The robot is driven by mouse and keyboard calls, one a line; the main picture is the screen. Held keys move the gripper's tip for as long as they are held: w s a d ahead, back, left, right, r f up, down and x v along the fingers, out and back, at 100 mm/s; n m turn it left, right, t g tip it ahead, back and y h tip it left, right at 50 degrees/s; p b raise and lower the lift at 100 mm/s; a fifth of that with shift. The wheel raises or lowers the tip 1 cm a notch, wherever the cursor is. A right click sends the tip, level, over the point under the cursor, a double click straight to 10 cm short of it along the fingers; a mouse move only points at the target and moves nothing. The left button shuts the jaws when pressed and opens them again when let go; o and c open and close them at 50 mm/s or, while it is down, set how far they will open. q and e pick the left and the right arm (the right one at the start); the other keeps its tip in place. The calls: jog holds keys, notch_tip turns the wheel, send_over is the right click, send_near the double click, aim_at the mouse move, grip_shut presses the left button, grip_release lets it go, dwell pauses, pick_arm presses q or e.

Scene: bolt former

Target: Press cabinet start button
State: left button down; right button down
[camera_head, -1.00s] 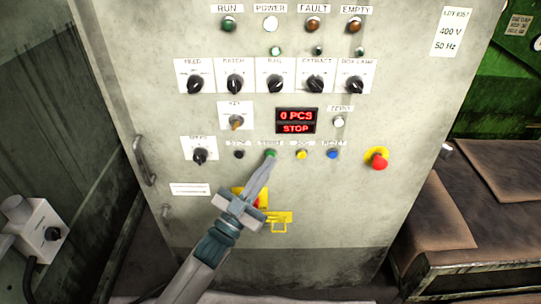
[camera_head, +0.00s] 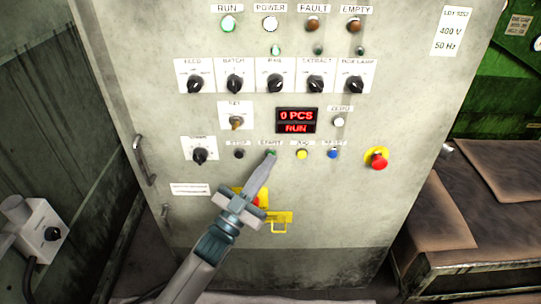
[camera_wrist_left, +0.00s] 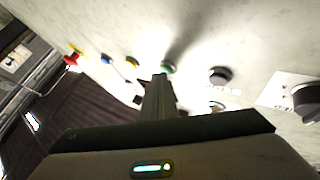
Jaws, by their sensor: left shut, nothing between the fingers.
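The grey cabinet (camera_head: 340,215) fills the middle of the head view. Its green start button (camera_head: 272,153) sits in the button row under a START label, and it also shows in the left wrist view (camera_wrist_left: 168,68). My left gripper (camera_head: 268,160) is shut and empty, its fingertips at the start button; they partly cover it, and I cannot tell whether they touch it. The display (camera_head: 296,121) reads "0 PCS" and "RUN". The RUN lamp (camera_head: 228,24) is lit green. My right gripper is in neither view.
A black button (camera_head: 239,153) is left of start; yellow (camera_head: 302,154) and blue (camera_head: 333,154) buttons are to its right. A red emergency stop (camera_head: 377,158) is farther right. A yellow lockout handle (camera_head: 280,220) is below. Selector knobs (camera_head: 275,83) are above.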

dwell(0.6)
pick_arm(q)
jog(key=shift+s+p, duration=0.45)
jog(key=shift+s, duration=0.25)
